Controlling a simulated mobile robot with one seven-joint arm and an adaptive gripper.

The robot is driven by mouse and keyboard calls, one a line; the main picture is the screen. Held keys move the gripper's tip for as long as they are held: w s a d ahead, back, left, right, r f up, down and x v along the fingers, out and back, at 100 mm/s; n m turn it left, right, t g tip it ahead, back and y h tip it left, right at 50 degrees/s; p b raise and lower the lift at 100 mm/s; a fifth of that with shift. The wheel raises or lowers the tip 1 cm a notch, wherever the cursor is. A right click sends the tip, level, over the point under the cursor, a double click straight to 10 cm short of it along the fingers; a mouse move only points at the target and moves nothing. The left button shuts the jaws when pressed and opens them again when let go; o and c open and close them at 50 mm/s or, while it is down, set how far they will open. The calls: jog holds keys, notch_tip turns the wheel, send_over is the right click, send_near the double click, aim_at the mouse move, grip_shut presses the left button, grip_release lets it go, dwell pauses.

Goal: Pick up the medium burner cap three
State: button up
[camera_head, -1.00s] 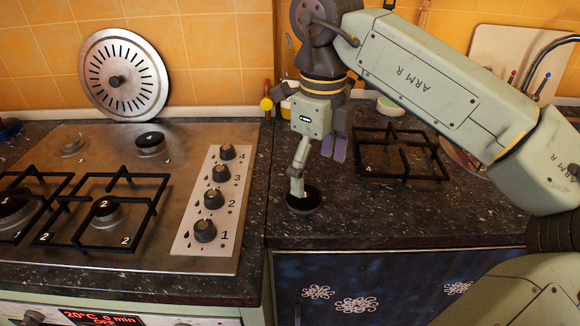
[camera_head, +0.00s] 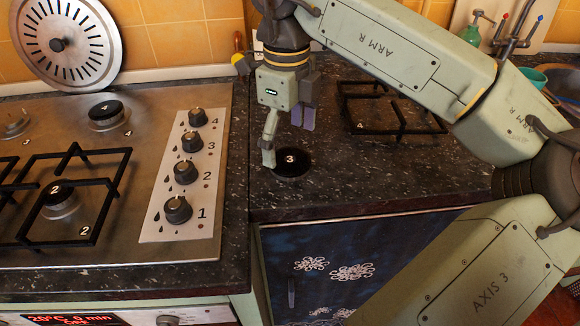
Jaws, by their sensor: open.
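The medium burner cap three (camera_head: 291,163) is a round black disc marked with a white 3. It lies flat on the dark speckled countertop, right of the stove. My gripper (camera_head: 286,140) is open, pointing down, with nothing between its fingers. Its near pale finger comes down at the cap's left edge and hides a little of it. The other finger, with purple pads, is behind the cap and appears higher. Whether the near finger touches the cap or counter I cannot tell.
A black grate marked 4 (camera_head: 385,109) lies on the counter behind and right of the cap. The steel stove (camera_head: 120,200) with knobs and grates is at left. A round slotted metal disc (camera_head: 85,45) leans on the tiled wall. Counter in front of the cap is clear.

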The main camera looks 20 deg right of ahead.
aim_at(287, 158)
notch_tip(287, 158, down, 4)
jog(key=shift+r+b, duration=0.1)
jog(key=shift+b, duration=0.7)
jog(key=shift+r, duration=0.15)
jog(key=shift+c, duration=0.4)
jog(key=c, duration=1.2)
jog(key=shift+r+p, duration=0.5)
jog(key=shift+r, duration=0.1)
notch_tip(287, 158, up, 2)
jog(key=shift+r+p, duration=0.2)
jog(key=shift+p, duration=0.55)
jog(key=s+a, duration=0.3)
jog(key=s, duration=0.1)
jog(key=s+a+r+b, duration=0.1)
jog(key=s+a, duration=0.6)
jog(key=s, duration=0.1)
jog(key=shift+a+r, duration=0.2)
jog(key=shift+a, duration=0.15)
